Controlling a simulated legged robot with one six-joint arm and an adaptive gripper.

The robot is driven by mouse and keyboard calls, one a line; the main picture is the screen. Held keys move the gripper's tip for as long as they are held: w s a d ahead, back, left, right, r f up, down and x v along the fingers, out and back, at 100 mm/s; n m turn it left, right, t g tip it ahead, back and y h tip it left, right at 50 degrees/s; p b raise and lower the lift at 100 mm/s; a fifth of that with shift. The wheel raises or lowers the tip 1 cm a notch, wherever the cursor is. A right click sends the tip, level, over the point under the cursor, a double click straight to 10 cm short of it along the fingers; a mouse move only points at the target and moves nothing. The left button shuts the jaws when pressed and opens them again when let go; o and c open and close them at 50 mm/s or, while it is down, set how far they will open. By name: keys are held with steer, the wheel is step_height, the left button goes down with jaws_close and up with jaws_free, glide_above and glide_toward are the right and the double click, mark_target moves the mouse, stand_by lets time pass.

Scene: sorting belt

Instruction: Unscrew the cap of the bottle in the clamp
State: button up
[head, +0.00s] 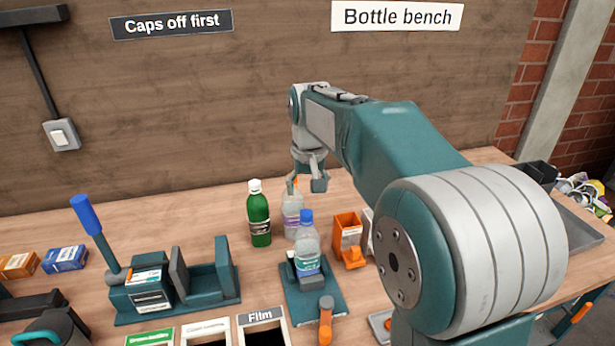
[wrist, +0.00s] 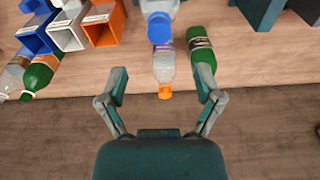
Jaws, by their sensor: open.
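The clear bottle with the blue cap (head: 307,216) stands upright in the teal clamp (head: 327,305), which has an orange handle. In the wrist view, the blue cap (wrist: 160,28) is at the top centre, beyond the fingertips. My gripper (head: 306,184) is open, behind and above the clamped bottle. In the wrist view, my gripper (wrist: 162,76) has its two fingers spread wide, with nothing held. A clear bottle with an orange cap (wrist: 164,70) shows between the fingers; I cannot tell how far below them it is. The clamp is out of sight there.
A green bottle (head: 259,215) stands beside the orange-capped one. An orange box (head: 347,234) is right of the clamp. A teal press (head: 180,285) with a blue-gripped lever stands left. Labelled openings, one marked Film (head: 261,318), line the front.

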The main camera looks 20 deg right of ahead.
mark_target(306, 213)
steer(key=f, duration=0.5)
steer(key=w+f, duration=0.1)
steer(key=f, duration=0.1)
steer(key=shift+f, duration=0.25)
steer(key=shift+c, duration=0.4)
jaws_close()
steer(key=n, duration=0.5)
steer(key=shift+y, duration=0.3)
steer(key=shift+d+n, duration=0.1)
steer(key=shift+n, duration=0.6)
steer(key=n, duration=0.4)
steer(key=shift+g+y, duration=0.3)
steer(key=shift+g, duration=0.1)
